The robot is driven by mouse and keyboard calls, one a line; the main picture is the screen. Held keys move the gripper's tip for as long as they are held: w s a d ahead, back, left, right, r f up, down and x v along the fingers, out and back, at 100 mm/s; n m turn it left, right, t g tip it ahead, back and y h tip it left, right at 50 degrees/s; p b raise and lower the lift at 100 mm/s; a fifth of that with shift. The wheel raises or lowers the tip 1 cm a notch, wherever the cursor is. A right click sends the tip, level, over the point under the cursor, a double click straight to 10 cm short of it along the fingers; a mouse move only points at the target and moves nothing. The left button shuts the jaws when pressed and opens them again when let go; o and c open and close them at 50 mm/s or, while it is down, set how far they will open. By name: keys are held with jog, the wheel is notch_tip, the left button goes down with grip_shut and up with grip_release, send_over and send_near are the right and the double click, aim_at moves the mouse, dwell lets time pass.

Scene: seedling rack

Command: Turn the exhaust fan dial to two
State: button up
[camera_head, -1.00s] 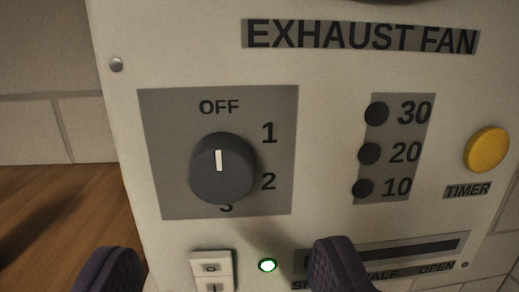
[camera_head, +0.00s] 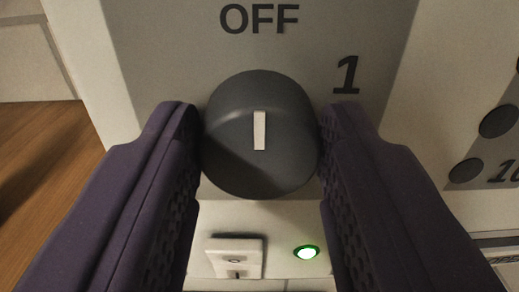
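The exhaust fan dial (camera_head: 262,165) is a dark grey round knob with a white pointer mark. The mark points up toward the OFF label (camera_head: 259,19). The label 1 (camera_head: 347,75) shows at the upper right of the dial; labels 2 and 3 are hidden behind my gripper and the dial. My gripper (camera_head: 260,140) has one purple padded finger on each side of the dial, at its left and right edges. The fingers look very close to the knob or touching it; I cannot tell whether they press on it.
A white rocker switch (camera_head: 235,256) and a lit green lamp (camera_head: 306,252) sit below the dial, between the fingers. Dark round timer lamps (camera_head: 498,121) are at the right. A wooden surface (camera_head: 50,190) lies at the left, beyond the panel edge.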

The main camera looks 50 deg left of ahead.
jog(key=shift+c, duration=0.8)
jog(key=shift+m, duration=0.4)
jog(key=m+b, duration=0.1)
jog(key=m, duration=0.3)
jog(key=shift+w+m+b, duration=0.1)
jog(key=shift+m+b, duration=0.2)
jog(key=m, duration=0.6)
jog(key=shift+d+f, duration=0.1)
jog(key=m+p, duration=0.1)
jog(key=m, duration=0.5)
jog(key=shift+m, duration=0.3)
jog(key=m, duration=0.2)
jog(key=m+p, duration=0.1)
jog(key=m, duration=0.3)
jog(key=shift+f+p, duration=0.25)
jog(key=shift+p, duration=0.05)
